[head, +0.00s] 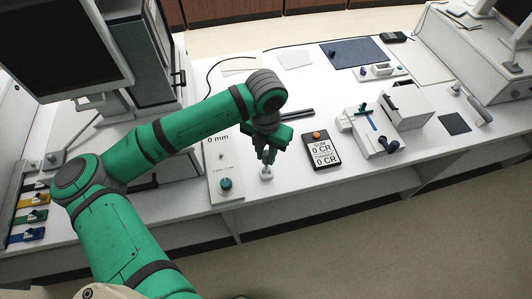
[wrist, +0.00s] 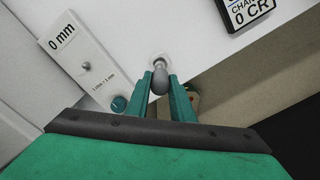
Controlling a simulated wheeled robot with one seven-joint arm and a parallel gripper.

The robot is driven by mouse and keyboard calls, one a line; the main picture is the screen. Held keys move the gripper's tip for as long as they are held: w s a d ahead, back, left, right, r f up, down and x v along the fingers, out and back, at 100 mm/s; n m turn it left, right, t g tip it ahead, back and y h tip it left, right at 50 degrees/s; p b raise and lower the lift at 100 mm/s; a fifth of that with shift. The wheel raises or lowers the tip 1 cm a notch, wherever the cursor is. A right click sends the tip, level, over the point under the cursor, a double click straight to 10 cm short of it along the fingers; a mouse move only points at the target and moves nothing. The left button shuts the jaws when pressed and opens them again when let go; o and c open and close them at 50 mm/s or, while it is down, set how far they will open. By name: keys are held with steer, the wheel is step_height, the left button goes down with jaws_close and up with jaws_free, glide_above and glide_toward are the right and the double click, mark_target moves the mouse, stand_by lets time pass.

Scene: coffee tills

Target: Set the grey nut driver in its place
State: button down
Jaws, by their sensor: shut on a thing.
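My gripper (head: 267,159) is low over the white counter, between a panel marked "0 mm" and a black display. In the wrist view its two green fingers (wrist: 161,80) are closed on the grey nut driver (wrist: 160,77), whose rounded grey end shows between the fingertips.
The "0 mm" panel (head: 222,160) with a teal knob (head: 225,184) stands close left. The black display (head: 321,150) with an orange button is close right. A white device with a blue lever (head: 368,132) stands farther right. The counter's front edge (head: 290,200) is near.

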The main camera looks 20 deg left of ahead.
steer(key=shift+s+f, duration=0.1)
steer(key=shift+s, duration=0.05)
steer(key=shift+f, duration=1.15)
steer(key=c, duration=1.5)
jaws_free()
steer(key=shift+o, duration=0.2)
step_height(320, 180, up, 11)
steer(key=shift+f, duration=0.1)
